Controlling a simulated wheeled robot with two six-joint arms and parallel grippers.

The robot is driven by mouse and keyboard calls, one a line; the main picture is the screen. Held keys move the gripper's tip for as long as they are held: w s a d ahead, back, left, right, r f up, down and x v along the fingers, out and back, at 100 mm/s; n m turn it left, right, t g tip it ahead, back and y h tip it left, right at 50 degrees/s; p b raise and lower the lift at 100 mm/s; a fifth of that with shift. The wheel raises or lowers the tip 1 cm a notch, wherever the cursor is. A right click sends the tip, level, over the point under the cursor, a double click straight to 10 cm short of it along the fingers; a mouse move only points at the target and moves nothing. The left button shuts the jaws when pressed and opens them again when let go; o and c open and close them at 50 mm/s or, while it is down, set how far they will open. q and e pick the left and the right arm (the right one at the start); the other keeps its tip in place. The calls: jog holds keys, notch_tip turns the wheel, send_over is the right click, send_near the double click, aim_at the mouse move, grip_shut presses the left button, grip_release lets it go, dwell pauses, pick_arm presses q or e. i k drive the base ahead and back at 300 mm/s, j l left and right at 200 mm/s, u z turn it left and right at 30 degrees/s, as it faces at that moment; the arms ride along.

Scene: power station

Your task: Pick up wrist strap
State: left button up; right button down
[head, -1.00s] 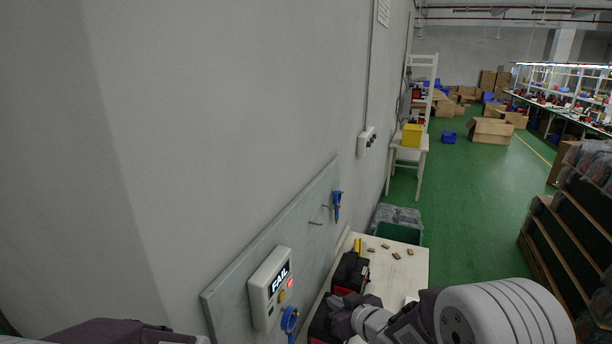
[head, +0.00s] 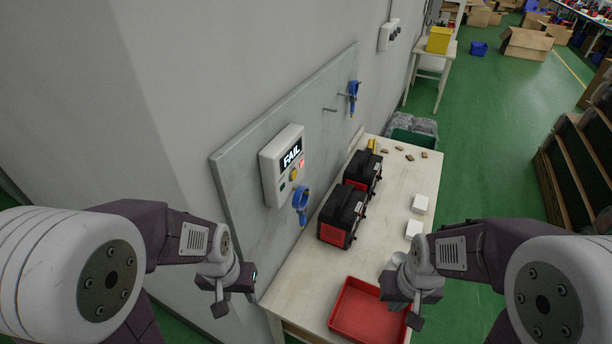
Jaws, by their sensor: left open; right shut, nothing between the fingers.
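A blue wrist strap (head: 301,201) hangs on the grey wall panel (head: 240,215), just below the white tester box (head: 284,167) whose display reads FAIL. A second blue strap-like item (head: 353,97) hangs from a peg at the panel's far end. My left gripper (head: 236,297) is open and empty, left of and below the nearer strap, in front of the panel's lower edge. My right gripper (head: 405,304) is shut and empty, above the right edge of the red tray, well to the right of the straps.
A white table (head: 390,175) runs beside the wall below the panel. Shelving stands at right; green floor lies between.

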aim_at(301, 208)
jog(key=k+l+u, duration=0.4)
jog(key=l, duration=0.15)
jog(key=k+l+u, duration=0.35)
jog(key=l, duration=0.15)
jog(key=i+l+z, duration=0.2)
jog(key=z, duration=0.3)
jog(key=i+l+z, duration=0.25)
jog(key=z, duration=0.2)
jog(key=l, duration=0.1)
